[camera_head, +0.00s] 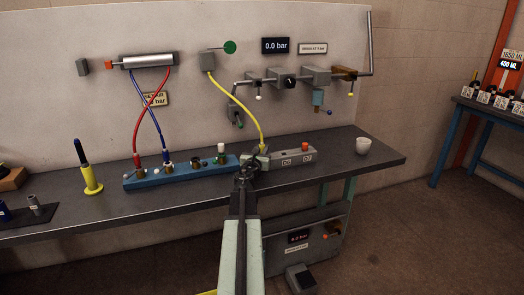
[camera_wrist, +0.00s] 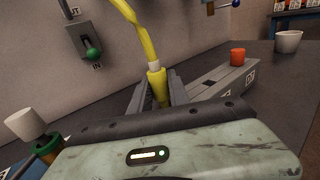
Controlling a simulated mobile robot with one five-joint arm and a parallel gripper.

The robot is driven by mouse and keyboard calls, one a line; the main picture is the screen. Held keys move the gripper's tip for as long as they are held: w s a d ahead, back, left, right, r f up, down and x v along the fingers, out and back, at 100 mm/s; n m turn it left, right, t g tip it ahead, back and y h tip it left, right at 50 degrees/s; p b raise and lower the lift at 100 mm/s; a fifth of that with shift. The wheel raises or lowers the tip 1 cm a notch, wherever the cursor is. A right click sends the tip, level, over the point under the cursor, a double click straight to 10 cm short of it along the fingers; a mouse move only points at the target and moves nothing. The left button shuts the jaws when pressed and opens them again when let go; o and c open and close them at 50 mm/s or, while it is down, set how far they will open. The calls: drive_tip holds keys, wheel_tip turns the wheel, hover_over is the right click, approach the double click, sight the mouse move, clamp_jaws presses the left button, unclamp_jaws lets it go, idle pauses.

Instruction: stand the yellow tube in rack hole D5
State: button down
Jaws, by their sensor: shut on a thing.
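The yellow tube (camera_head: 238,104) hangs from a grey wall box (camera_head: 207,61) and curves down to my gripper (camera_head: 249,165). In the wrist view my gripper (camera_wrist: 157,101) is shut around its thick yellow end (camera_wrist: 156,83), below a pale collar; the end looks nearly upright. The grey rack (camera_head: 290,158) lies on the bench with labels D6 and D7 readable. My gripper is at the rack's left end and covers the label and hole there. The rack also shows in the wrist view (camera_wrist: 222,85). I cannot tell whether the tube's lower tip is in a hole.
An orange cap (camera_head: 305,147) sits on the rack's right part. A blue manifold (camera_head: 150,181) with red and blue hoses stands left of my gripper. A white cup (camera_head: 363,146) is at right. Wall valves (camera_head: 290,80) are above. The bench (camera_head: 335,142) between rack and cup is clear.

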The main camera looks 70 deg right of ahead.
drive_tip(key=shift+f+b, duration=0.95)
drive_tip(key=shift+f, duration=0.1)
drive_tip(key=c, duration=1.2)
unclamp_jaws()
drive_tip(key=shift+o, duration=0.2)
drive_tip(key=shift+a, duration=0.1)
drive_tip(key=a, duration=0.7)
drive_tip(key=shift+s+a, duration=0.35)
drive_tip(key=shift+a, duration=0.05)
drive_tip(key=shift+d+r, duration=0.1)
